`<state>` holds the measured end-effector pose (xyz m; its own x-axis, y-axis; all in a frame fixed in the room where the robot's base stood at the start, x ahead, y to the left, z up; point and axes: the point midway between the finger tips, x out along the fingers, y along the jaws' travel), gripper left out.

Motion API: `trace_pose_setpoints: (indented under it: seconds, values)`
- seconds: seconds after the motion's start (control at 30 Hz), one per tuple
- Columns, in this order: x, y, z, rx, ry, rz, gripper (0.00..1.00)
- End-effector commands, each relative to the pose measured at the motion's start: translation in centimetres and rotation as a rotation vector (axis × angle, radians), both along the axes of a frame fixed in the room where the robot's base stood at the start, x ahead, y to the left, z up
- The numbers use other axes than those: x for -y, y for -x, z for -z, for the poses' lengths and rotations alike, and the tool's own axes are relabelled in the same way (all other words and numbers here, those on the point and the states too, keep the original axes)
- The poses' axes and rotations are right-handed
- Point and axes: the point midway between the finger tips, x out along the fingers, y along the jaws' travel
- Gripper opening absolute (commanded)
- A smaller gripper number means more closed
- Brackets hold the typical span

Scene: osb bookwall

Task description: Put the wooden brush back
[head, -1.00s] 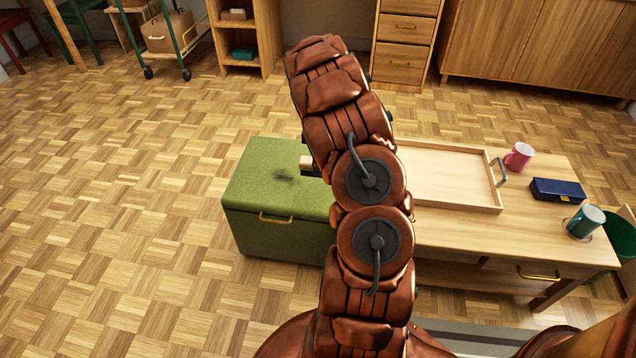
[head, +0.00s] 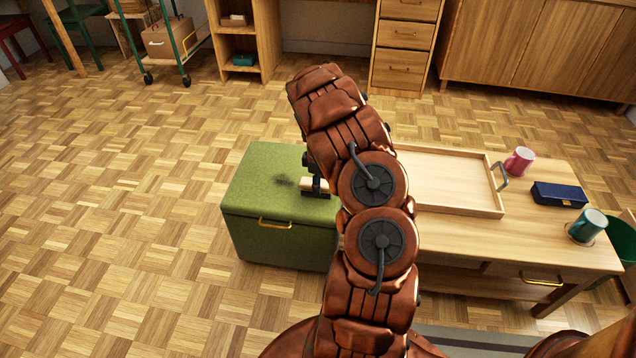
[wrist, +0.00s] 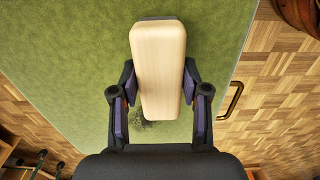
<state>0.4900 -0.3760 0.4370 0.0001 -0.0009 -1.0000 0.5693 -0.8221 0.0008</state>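The wooden brush (wrist: 158,60) is a pale, smooth, rounded wooden block in the wrist view, with its bristles out of sight. My gripper (wrist: 160,88) has one finger against each long side of it and is shut on it. In the head view the brush (head: 310,185) shows as a small pale end beside my gripper (head: 316,183), mostly behind my arm. It is over the green box (head: 245,195), whose lid has a dark smudge (head: 285,181). I cannot tell whether the brush touches the lid.
Right of the box stands a low wooden table (head: 470,235) with a wooden tray (head: 450,180), a pink mug (head: 519,161), a dark blue case (head: 559,194) and a teal cup (head: 587,225). A green bin (head: 621,236) is beyond it. Parquet floor is clear on the left.

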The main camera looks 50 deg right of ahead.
Motion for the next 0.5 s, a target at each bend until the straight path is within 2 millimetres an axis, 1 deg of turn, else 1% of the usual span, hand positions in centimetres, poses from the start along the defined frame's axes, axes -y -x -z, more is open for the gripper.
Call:
trace_pose_setpoints:
  seconds: [0.03, 0.2, 0.23, 0.5]
  values:
    - [0.01, -0.01, -0.03, 0.0, 0.0, 0.0, 0.51]
    - [0.0, 0.0, -0.04, 0.0, 0.0, 0.0, 0.69]
    - [0.0, 0.0, -0.04, 0.0, 0.0, 0.0, 0.7]
    - [0.0, 0.01, -0.06, -0.001, 0.001, -0.001, 0.7]
